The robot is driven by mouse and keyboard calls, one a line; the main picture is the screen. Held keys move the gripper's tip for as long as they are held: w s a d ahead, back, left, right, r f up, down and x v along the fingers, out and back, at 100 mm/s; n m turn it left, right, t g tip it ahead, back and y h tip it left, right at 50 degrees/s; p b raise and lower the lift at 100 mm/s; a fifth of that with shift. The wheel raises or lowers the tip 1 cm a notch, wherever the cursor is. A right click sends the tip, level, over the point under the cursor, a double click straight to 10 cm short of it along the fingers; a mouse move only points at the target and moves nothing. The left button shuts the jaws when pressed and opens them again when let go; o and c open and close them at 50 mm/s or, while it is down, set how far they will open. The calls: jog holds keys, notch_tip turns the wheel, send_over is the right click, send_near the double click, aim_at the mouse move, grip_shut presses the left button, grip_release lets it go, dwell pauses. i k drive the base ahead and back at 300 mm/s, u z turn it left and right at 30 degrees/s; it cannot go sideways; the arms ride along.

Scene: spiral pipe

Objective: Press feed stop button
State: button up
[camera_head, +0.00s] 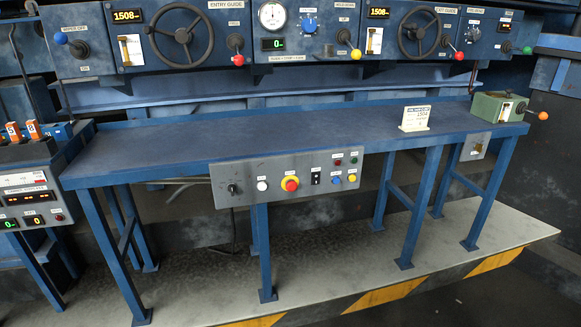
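A grey control panel (290,203) is fixed to the front edge of the blue table. The labels are too small to read, so I cannot tell which one is the feed stop button. My gripper is not in view.
The blue table (280,132) stands on a pale platform (330,265) edged with yellow and black stripes. A white card (415,118) and a green box (498,107) with an orange-knobbed lever stand on it. Another console (30,190) stands at the left. Dials and levers line the back.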

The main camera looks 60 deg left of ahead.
aim_at(292, 186)
jog(key=u, duration=0.75)
jog(key=i, duration=1)
jog(key=u, duration=1.05)
